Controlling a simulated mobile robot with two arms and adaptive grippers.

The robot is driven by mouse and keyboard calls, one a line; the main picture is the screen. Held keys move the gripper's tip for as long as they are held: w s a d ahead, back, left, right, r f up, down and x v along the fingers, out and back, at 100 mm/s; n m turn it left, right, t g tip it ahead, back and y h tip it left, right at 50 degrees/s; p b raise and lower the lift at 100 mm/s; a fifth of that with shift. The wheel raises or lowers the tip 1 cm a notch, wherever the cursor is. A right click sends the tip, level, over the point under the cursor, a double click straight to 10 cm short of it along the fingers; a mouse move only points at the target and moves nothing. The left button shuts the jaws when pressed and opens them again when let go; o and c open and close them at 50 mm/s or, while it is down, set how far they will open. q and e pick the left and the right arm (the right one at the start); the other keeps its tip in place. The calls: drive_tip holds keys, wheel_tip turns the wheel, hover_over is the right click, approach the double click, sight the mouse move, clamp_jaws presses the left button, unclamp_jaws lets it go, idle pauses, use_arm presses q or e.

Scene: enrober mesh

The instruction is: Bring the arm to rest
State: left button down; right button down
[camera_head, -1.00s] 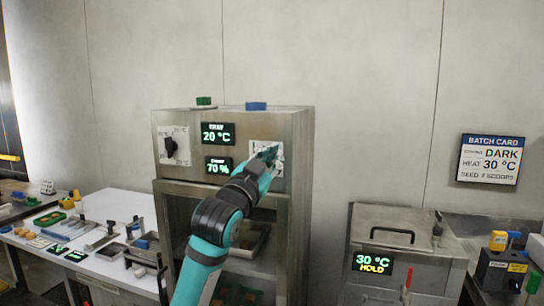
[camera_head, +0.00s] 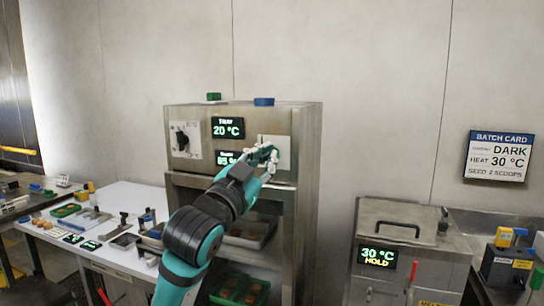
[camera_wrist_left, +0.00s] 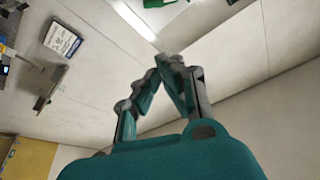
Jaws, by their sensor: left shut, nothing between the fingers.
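My left arm reaches up from the bottom of the head view, teal with dark joints. My left gripper (camera_head: 264,155) is in front of the right part of the steel cabinet's control panel, over a white plate (camera_head: 275,142). It is shut and empty; in the left wrist view its fingertips (camera_wrist_left: 172,60) come together with nothing between them. Whether it touches the panel cannot be told. My right gripper is not in view.
The steel cabinet (camera_head: 310,170) has a dark knob (camera_head: 182,139), a 20 °C display (camera_head: 228,128) and a partly covered lower display. A white table (camera_head: 120,196) with trays and tools stands left. A lidded steel unit (camera_head: 400,215) reading 30 °C HOLD stands right, below a batch card (camera_head: 497,156).

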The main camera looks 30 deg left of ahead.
use_arm(q)
drive_tip(key=shift+w+a+f, duration=0.1)
drive_tip(key=shift+a+f, duration=0.05)
drive_tip(key=shift+a, duration=0.05)
drive_tip(key=shift+d, duration=0.1)
